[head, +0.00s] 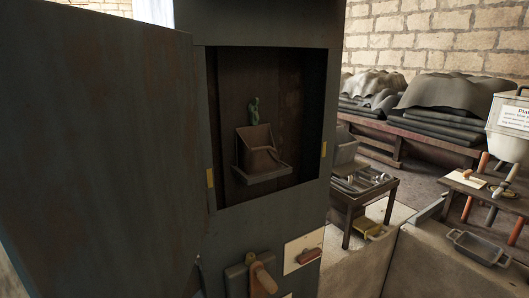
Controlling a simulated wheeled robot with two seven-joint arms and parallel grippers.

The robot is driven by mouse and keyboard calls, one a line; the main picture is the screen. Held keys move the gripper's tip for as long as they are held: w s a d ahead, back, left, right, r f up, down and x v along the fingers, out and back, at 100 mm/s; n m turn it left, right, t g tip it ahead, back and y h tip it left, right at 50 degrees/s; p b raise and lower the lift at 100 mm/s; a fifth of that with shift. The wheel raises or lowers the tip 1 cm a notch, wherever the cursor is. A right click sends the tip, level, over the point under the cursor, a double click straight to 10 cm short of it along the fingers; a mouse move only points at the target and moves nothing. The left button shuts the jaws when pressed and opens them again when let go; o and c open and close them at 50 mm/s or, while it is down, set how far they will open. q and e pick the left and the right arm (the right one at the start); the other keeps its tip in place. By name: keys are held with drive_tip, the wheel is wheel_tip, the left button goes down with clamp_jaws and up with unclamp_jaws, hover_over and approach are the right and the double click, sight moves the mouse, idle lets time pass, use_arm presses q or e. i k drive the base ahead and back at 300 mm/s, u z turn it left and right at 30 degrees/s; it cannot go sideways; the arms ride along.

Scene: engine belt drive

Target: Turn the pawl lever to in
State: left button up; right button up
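I see no part that I can name for certain as the pawl lever. A tan handle (263,278) sticks out from a dark block (236,277) low on the front of a dark cabinet (222,235). A reddish-brown grip (309,257) sits on a pale plate (292,265) to its right. I cannot tell which of the two is the lever, and no in or out marking is readable. Neither of my grippers is in view.
The cabinet door (100,150) stands open at the left. Inside is a brown box-like holder (260,150) with a green piece (254,109) above it. A small table (365,188) with metal parts, a grey tray (478,248) and a white bucket (509,118) are at the right.

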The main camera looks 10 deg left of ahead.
sight(309, 256)
drive_tip(key=u, duration=2.2)
drive_tip(key=k, duration=0.9)
drive_tip(key=z, duration=1.1)
drive_tip(key=i, duration=1)
drive_tip(key=u, duration=0.05)
